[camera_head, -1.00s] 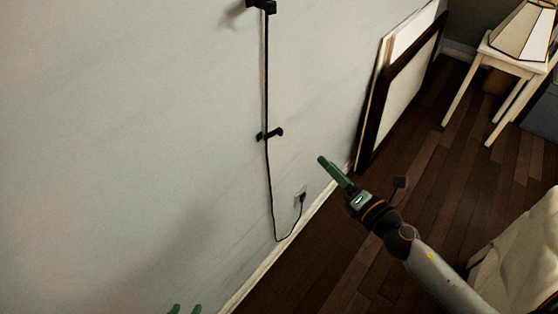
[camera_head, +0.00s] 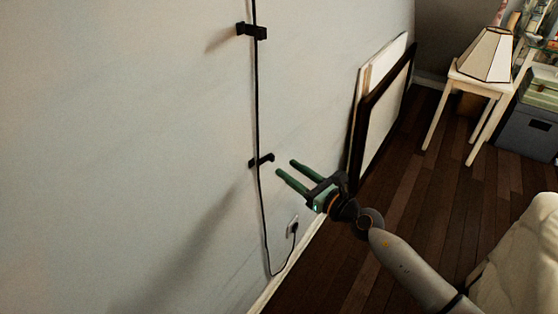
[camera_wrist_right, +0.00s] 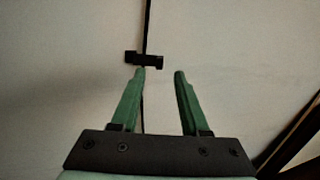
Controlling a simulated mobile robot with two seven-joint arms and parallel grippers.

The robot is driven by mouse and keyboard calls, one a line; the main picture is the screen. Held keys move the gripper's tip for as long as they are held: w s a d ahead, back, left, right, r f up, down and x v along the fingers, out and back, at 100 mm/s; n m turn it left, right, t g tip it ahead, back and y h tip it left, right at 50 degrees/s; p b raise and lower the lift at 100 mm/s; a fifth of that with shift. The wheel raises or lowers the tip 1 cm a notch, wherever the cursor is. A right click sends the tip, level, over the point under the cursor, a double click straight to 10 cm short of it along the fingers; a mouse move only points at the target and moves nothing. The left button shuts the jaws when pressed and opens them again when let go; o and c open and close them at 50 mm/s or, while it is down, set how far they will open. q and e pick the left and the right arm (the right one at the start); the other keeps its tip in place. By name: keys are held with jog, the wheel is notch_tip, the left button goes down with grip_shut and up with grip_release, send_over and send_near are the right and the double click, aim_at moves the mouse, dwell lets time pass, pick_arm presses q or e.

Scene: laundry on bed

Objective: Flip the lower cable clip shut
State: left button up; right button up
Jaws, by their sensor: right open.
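The lower cable clip (camera_head: 261,160) is a small black piece on the pale wall, with an arm that sticks out to the right. The black cable (camera_head: 257,100) runs down past it. The upper clip (camera_head: 252,31) is higher on the same cable. My right gripper (camera_head: 286,167) is open and empty, its green fingers pointing at the wall just right of the lower clip. In the right wrist view, the clip (camera_wrist_right: 145,59) lies just beyond the left fingertip of the gripper (camera_wrist_right: 160,72); I cannot tell whether they touch. My left gripper is out of view.
A wall outlet (camera_head: 292,226) with the cable's plug sits below the clip. Framed pictures (camera_head: 384,115) lean on the wall to the right. A white table with a lamp (camera_head: 487,55) stands farther back. A pale cushioned seat (camera_head: 525,265) is at lower right.

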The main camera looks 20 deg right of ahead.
aim_at(273, 159)
jog(key=shift+x, duration=2.35)
grip_shut()
